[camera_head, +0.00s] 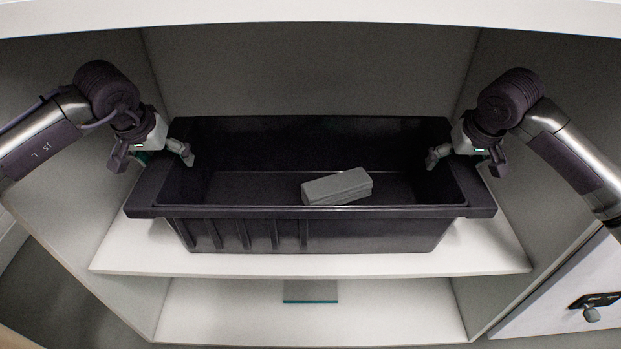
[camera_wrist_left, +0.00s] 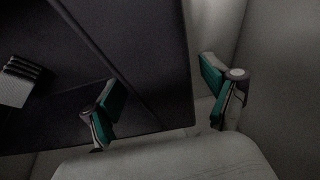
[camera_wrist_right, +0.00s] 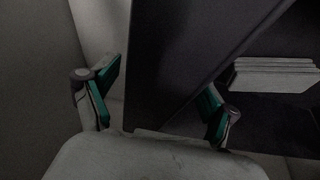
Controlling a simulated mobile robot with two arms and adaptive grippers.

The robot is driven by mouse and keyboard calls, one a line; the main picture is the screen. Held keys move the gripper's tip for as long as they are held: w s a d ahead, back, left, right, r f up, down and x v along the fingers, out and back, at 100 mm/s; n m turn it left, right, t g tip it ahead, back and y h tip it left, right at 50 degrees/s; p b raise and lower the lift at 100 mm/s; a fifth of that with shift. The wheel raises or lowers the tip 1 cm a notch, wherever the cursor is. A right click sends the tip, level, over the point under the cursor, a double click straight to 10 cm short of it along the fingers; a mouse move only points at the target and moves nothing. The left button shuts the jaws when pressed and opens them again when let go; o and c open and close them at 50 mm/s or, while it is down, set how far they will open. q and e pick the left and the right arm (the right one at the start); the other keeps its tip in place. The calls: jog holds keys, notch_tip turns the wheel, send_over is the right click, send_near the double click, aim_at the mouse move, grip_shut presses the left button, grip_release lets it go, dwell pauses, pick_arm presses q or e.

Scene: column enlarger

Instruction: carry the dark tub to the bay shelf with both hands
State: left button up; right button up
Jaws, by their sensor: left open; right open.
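The dark tub (camera_head: 330,228) stands upright on the white bay shelf (camera_head: 380,264), inside the open bay. A grey block (camera_head: 338,187) lies on the tub's floor, right of centre. My left gripper (camera_head: 155,156) is open at the tub's left end, one finger inside and one outside the rim; the left wrist view shows the tub wall (camera_wrist_left: 160,60) between its teal-padded fingers. My right gripper (camera_head: 468,158) is open at the right end in the same way, with the tub wall (camera_wrist_right: 165,60) between its fingers. I cannot tell whether the pads touch the wall.
Side walls of the bay stand close outside both grippers. A white upper edge (camera_head: 310,12) runs across the top of the head view. A lower shelf (camera_head: 400,310) with a teal-edged plate (camera_head: 310,292) lies below. A panel with a dark latch (camera_head: 593,303) is at lower right.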

pick_arm(q)
jog(key=v, duration=0.7)
jog(key=shift+s+r, duration=0.1)
jog(key=shift+r, duration=0.05)
pick_arm(e)
jog(key=shift+s+r, duration=0.1)
jog(key=shift+r, duration=0.15)
jog(key=v, duration=0.7)
